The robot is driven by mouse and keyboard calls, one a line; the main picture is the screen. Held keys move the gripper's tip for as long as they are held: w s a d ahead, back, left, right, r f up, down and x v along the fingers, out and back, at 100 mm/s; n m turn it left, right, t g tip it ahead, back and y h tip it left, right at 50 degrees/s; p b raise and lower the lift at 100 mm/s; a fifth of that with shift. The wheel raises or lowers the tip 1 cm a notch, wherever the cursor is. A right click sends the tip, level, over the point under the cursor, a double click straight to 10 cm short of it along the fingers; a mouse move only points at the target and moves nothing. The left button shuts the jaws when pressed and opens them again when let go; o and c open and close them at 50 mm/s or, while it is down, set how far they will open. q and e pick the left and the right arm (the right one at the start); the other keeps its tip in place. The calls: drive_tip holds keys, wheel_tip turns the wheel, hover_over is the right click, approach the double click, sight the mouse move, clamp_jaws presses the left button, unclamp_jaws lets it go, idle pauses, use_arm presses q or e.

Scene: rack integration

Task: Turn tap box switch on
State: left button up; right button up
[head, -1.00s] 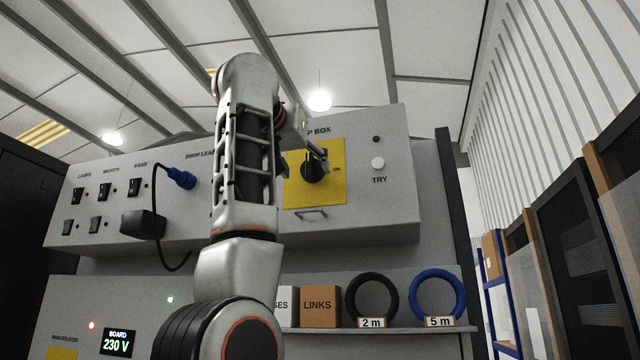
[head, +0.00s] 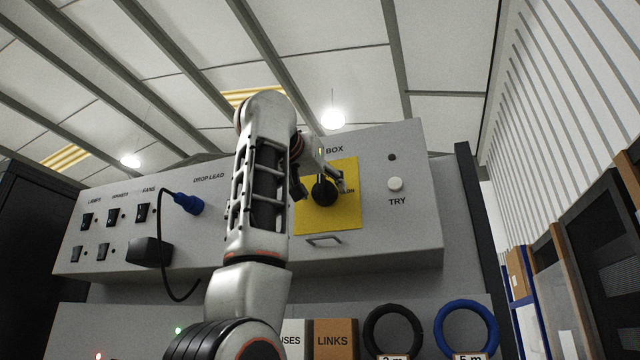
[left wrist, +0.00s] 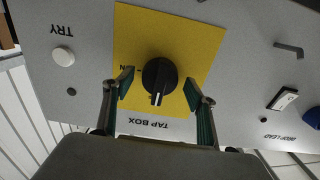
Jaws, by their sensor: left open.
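The tap box switch is a round black knob (head: 324,190) on a yellow plate (head: 325,221). The upside-down left wrist view shows the knob (left wrist: 160,76) with its white pointer mark toward the TAP BOX label, not toward the ON label, which is partly hidden beside one finger. My left gripper (left wrist: 158,87) is open, with one finger on each side of the knob and a visible gap on both sides. In the head view my left gripper (head: 322,180) partly covers the knob and plate. My right gripper is not in view.
A small handle (head: 324,240) sits below the plate, and a white TRY button (head: 395,184) is to its right. A blue plug (head: 188,203) with a black cable and several black switches are at the left. Cable coils (head: 466,330) stand on the shelf below.

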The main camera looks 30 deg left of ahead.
use_arm(q)
drive_tip(key=shift+c, duration=0.4)
drive_tip(key=c, duration=1)
drive_tip(key=shift+c, duration=0.2)
drive_tip(key=shift+m, duration=0.4)
drive_tip(key=m, duration=0.2)
drive_tip(key=shift+m+b, duration=0.3)
drive_tip(key=shift+m, duration=0.1)
drive_tip(key=m, duration=0.9)
drive_tip(key=shift+m+b, duration=0.35)
drive_tip(key=shift+m, duration=2.35)
